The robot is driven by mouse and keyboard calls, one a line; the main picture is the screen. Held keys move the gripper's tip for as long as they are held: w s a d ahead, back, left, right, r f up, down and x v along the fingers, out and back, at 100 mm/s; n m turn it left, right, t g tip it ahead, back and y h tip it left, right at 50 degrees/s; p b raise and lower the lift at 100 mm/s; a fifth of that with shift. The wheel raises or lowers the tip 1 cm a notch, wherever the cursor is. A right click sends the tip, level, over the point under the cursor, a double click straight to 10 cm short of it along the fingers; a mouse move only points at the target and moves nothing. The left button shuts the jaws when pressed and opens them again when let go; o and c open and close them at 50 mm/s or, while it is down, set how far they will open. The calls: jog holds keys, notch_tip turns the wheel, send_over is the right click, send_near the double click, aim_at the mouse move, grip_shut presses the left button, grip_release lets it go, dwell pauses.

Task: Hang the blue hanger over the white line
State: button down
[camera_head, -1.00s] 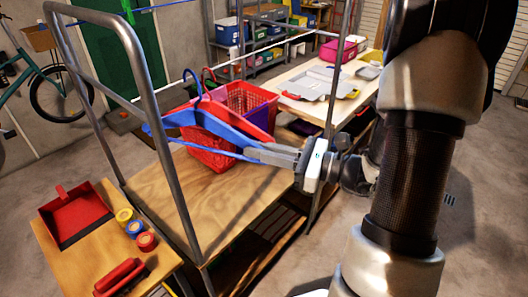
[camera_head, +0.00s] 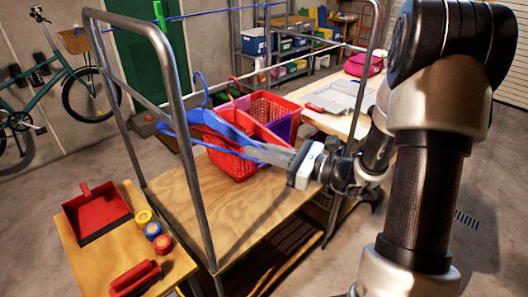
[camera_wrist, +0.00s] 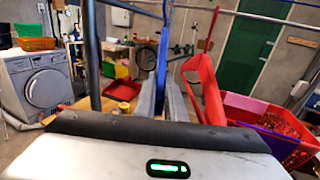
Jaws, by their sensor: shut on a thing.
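The blue hanger (camera_head: 225,131) is in my gripper (camera_head: 268,155), raised above the wooden cart top, its hook upward. In the wrist view the blue hanger (camera_wrist: 162,52) stands edge-on between the two grey fingers (camera_wrist: 160,98). The white line (camera_head: 305,60) runs across the metal frame behind it. The blue hook overlaps the line's height in the head view; I see no clear contact. A red hanger (camera_wrist: 206,86) is just to the right of the blue one in the wrist view; its hook (camera_head: 236,85) is near the white line.
A red basket (camera_head: 283,107) stands on the cart behind the hangers. Metal frame posts (camera_head: 190,150) rise close by. A blue line (camera_head: 205,15) with a green peg (camera_head: 159,14) runs higher up. A red dustpan (camera_head: 96,212) and tape rolls (camera_head: 153,230) lie at left.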

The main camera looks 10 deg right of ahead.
jog(key=shift+f+b, duration=1.05)
jog(key=shift+f, duration=0.7)
jog(key=c, duration=1.7)
grip_release()
jog(key=shift+c, duration=0.2)
jog(key=shift+d, duration=0.1)
